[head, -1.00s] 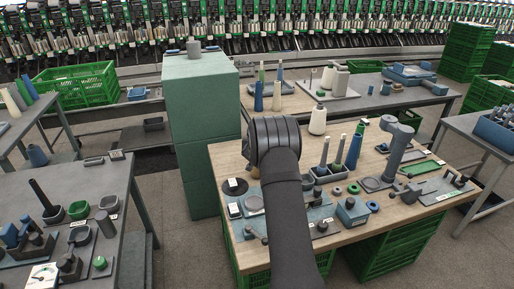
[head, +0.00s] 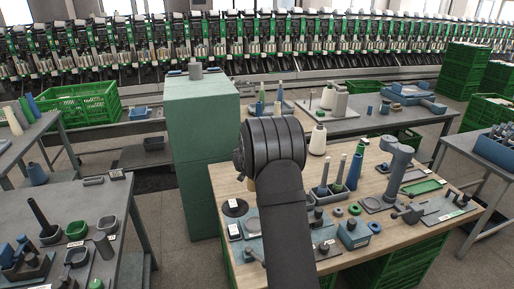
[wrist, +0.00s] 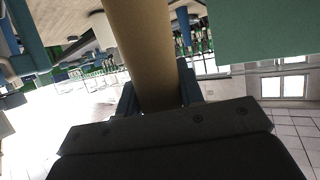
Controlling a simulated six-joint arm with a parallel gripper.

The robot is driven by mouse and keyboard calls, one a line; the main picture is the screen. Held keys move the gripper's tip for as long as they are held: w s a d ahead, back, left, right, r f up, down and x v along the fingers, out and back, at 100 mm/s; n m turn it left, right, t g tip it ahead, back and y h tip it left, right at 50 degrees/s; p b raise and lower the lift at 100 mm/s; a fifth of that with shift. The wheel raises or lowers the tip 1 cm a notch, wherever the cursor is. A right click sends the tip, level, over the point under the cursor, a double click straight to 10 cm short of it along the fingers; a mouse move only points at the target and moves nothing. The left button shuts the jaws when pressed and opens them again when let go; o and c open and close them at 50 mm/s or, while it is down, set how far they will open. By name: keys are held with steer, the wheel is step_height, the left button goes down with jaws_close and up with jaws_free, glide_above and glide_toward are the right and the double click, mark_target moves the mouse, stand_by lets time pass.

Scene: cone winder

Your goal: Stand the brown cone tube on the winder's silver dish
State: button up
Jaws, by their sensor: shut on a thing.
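The brown cone tube (wrist: 140,50) is between the two fingers of my gripper (wrist: 157,95) in the wrist view. My gripper is shut on it, and the tube runs out past the top edge of that view. In the head view my own dark arm hides the gripper and most of the tube; a small tan patch shows at its left edge. A silver-grey round dish (head: 252,226) lies on a blue-grey base at the wooden table's left side, partly hidden by my arm. I cannot tell for sure that it is the winder's dish.
A green cabinet (head: 203,125) stands just behind and left of the wooden table (head: 432,238). A grey column (head: 393,165), a white cone (head: 318,140) and a tray with upright tubes (head: 325,193) stand right of my arm. A cluttered grey table (head: 130,222) is at left.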

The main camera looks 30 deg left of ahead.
steer(key=s+d+f+m+h, duration=0.1)
steer(key=s+d, duration=0.2)
steer(key=s, duration=0.3)
steer(key=s+d+f+m+t+h, duration=0.1)
steer(key=s+d+f+h, duration=0.1)
steer(key=s+d, duration=0.2)
steer(key=shift+s+f+m, duration=0.25)
steer(key=shift+s+m, duration=0.15)
steer(key=shift+s, duration=0.7)
steer(key=shift+f, duration=2.05)
steer(key=o, duration=1.2)
steer(key=shift+c, duration=0.2)
steer(key=a+v, duration=0.1)
steer(key=v, duration=1.6)
steer(key=shift+d+r, duration=0.2)
steer(key=shift+d, duration=0.2)
steer(key=shift+s, duration=0.15)
